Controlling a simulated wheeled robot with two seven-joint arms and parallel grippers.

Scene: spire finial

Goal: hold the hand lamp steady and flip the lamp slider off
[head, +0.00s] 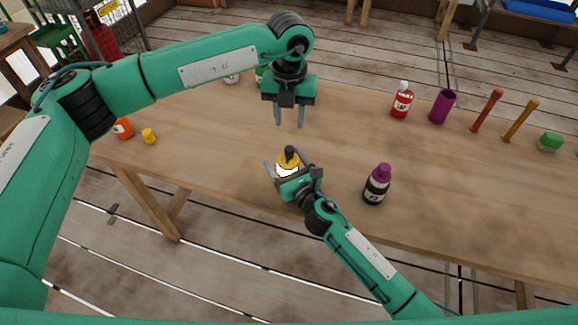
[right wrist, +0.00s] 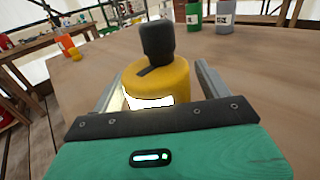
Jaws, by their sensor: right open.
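The hand lamp (right wrist: 158,82) is a yellow round body with a black knob-like top and a bright white lit patch on its near side. In the head view the lamp (head: 288,161) stands upright on the table near its front edge. My right gripper (head: 286,168) is open, its fingers on either side of the lamp; the wrist view shows the fingers (right wrist: 155,90) beside the body. A dark mark shows on the lamp's top; I cannot tell if it is the slider. My left gripper (head: 289,120) is open and empty, above the table behind the lamp.
The wooden table (head: 230,150) is clear around the lamp. A black bottle with a purple cap (head: 376,184) stands right of it. A red bottle (head: 402,101), a purple cup (head: 442,107) and upright tools stand at the back right. Orange and yellow items (head: 148,136) stand left.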

